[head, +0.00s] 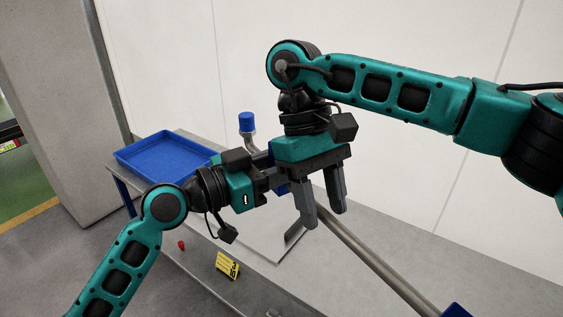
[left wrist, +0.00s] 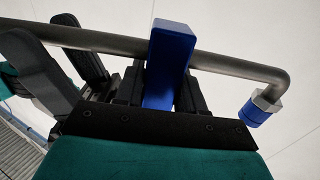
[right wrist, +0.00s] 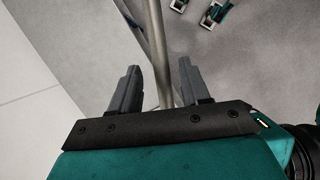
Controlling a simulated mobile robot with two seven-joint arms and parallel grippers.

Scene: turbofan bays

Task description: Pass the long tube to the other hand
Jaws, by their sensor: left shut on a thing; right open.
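The long grey metal tube (head: 385,265) slants down to the right in the head view. Its bent end has a blue cap (head: 247,122), which also shows in the left wrist view (left wrist: 256,112). My left gripper (head: 282,178) is shut on a blue block (left wrist: 170,62) at the tube, near that bent end. My right gripper (head: 326,218) is open, pointing down at the tube, to the right of the left gripper. In the right wrist view the tube (right wrist: 157,55) passes between its two fingers (right wrist: 155,88). Part of the tube is hidden behind the grippers.
A blue tray (head: 165,155) is on the table's far left. A pale wall (head: 420,60) stands behind. Another blue part (head: 456,311) shows at the bottom right.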

